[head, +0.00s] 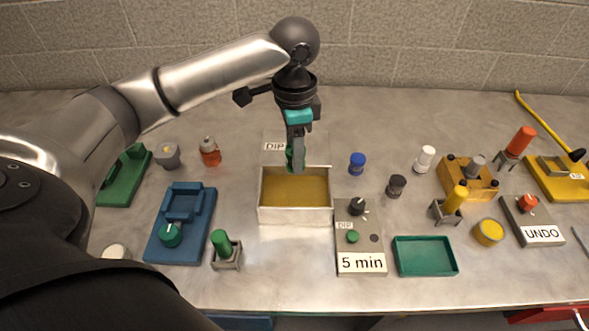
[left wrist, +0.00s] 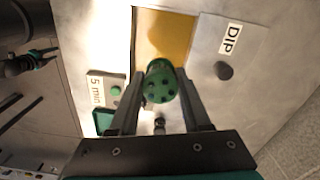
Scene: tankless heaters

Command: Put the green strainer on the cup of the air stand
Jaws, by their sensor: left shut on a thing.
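My left gripper (head: 297,168) points down over the back part of the dip tank. It is shut on the green strainer (left wrist: 160,82), a green cylinder with dark holes in its end. In the head view the strainer is mostly hidden behind the fingers. The air stand (head: 563,190) is at the far right: a yellow base with a small label, a grey block-like part on top and a yellow pole behind. I cannot make out its cup clearly. A dark, teal-marked part (left wrist: 34,60) at the left of the wrist view may be my right gripper; its jaws are unclear.
The open tank (head: 295,217) holds amber liquid. Several small capped pieces stand between. A blue stand (head: 205,240) is at left.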

